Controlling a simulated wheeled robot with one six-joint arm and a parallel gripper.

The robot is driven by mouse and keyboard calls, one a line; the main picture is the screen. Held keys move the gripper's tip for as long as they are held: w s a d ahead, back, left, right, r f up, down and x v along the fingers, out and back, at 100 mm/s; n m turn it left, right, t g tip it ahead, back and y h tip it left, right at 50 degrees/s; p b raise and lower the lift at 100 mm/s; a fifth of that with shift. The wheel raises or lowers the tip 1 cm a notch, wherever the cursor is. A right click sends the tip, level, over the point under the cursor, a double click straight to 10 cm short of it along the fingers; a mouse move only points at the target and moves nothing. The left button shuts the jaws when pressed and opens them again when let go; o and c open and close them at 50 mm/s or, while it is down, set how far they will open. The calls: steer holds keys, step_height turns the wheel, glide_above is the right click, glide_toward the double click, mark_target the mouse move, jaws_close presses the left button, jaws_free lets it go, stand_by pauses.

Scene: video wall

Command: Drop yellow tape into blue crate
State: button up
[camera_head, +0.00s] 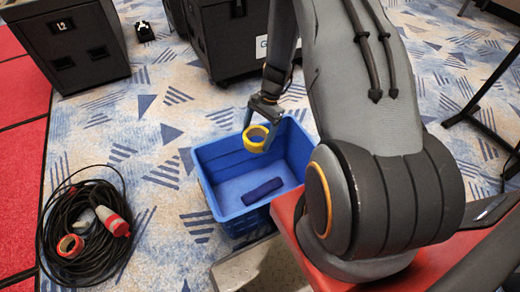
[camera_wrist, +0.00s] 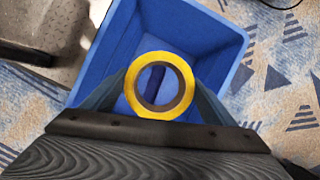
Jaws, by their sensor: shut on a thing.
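The yellow tape (camera_head: 255,138) is a ring-shaped roll held in my gripper (camera_head: 266,112) above the blue crate (camera_head: 221,206). In the wrist view the tape (camera_wrist: 160,112) sits between the two fingers of my gripper (camera_wrist: 160,98), with the open crate (camera_wrist: 228,35) behind it. My gripper is shut on the tape. In the head view the tape appears over the crate's far part. A dark blue block-like object (camera_head: 262,191) lies on the crate floor; the tape partly hides it in the wrist view.
Black cases (camera_head: 70,48) stand at the back. A grey metal plate (camera_head: 262,270) lies near the crate's front.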

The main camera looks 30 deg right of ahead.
step_height(320, 180, down, 13)
steer(key=d+m+t+b, duration=0.1)
steer(key=d+m+b, duration=0.1)
steer(key=b, duration=0.6)
steer(key=shift+w+d+r+m, duration=0.15)
steer(key=shift+w+d+m, duration=0.15)
steer(key=shift+d+m, duration=0.1)
steer(key=o, duration=1.3)
steer(key=v, duration=0.8)
steer(key=shift+p, duration=0.45)
